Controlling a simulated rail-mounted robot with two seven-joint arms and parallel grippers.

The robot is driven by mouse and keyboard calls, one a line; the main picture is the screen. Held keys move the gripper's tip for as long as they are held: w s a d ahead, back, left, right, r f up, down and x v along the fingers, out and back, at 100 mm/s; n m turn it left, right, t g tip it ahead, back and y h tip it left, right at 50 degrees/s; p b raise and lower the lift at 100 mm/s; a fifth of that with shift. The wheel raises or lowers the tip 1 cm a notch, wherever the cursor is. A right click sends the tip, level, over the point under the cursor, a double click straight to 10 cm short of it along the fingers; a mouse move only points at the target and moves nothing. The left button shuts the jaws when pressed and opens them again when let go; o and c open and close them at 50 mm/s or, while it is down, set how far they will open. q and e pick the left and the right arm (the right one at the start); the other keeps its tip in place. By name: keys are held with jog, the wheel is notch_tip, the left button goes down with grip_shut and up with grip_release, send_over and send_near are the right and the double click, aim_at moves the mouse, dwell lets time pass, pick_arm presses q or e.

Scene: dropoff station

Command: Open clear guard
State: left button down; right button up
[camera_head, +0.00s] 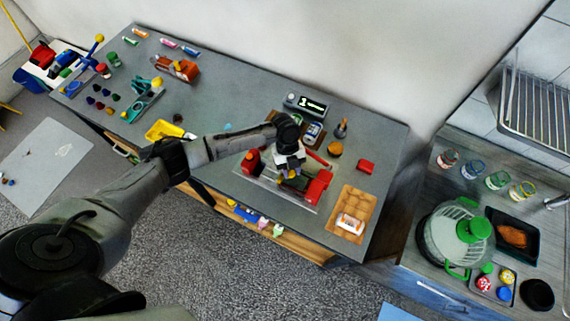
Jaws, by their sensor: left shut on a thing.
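A red machine (318,187) stands on a pale plate (262,181) near the front edge of the grey bench. Red parts show on both sides of my left gripper (290,170), which reaches in from the left and points down over the machine. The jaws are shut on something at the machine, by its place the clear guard. The guard's outline is too small and transparent to make out, and my gripper hides part of it. A small yellow part shows under the fingers. My right gripper is not in view.
A yellow tray (163,131) lies left. A sink counter stands at right.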

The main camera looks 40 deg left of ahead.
pick_arm(q)
jog(key=c, duration=0.8)
grip_release()
jog(key=shift+a, duration=0.1)
jog(key=b+v, duration=0.1)
jog(key=v, duration=1.3)
